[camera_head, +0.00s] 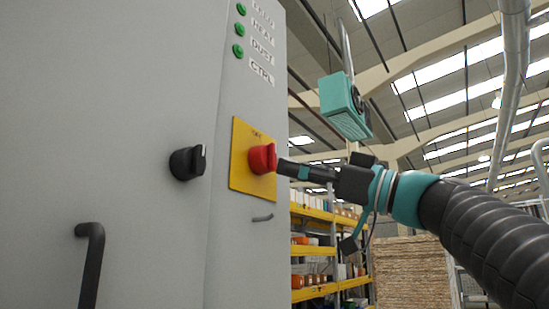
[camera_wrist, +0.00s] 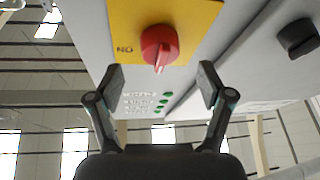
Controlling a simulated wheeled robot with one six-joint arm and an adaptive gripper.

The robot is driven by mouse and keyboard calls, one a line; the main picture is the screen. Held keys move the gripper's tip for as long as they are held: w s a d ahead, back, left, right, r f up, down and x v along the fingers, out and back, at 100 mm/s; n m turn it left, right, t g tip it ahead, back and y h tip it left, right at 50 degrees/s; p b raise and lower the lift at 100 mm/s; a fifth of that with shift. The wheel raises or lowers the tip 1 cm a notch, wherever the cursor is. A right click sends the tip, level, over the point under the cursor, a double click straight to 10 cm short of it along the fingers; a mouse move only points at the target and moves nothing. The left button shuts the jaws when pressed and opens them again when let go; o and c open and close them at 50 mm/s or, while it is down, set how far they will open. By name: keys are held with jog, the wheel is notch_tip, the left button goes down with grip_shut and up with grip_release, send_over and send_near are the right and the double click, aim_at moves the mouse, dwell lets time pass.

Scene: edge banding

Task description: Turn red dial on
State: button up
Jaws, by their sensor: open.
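The red dial (camera_head: 262,158) sits on a yellow plate (camera_head: 240,180) on the grey cabinet's front. In the wrist view the red dial (camera_wrist: 160,46) lies ahead of my gripper, its raised grip pointing toward the gripper side, on the yellow plate (camera_wrist: 200,14) with partly readable lettering. My gripper (camera_wrist: 160,78) is open, with one finger on each side of the space before the dial. In the head view my gripper (camera_head: 292,170) reaches from the right, its tip close to the dial. Whether it touches the dial cannot be told there.
A black dial (camera_head: 187,162) is left of the plate; it also shows in the wrist view (camera_wrist: 298,38). Green indicator lights (camera_head: 239,30) with labels are above. A black handle (camera_head: 90,262) is at the lower left. Yellow shelving (camera_head: 325,290) stands behind my arm.

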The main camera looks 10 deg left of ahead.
aim_at(271, 162)
jog(key=shift+p+x, duration=0.85)
jog(key=shift+x, duration=2.2)
jog(key=shift+d, duration=0.1)
jog(key=c, duration=1.2)
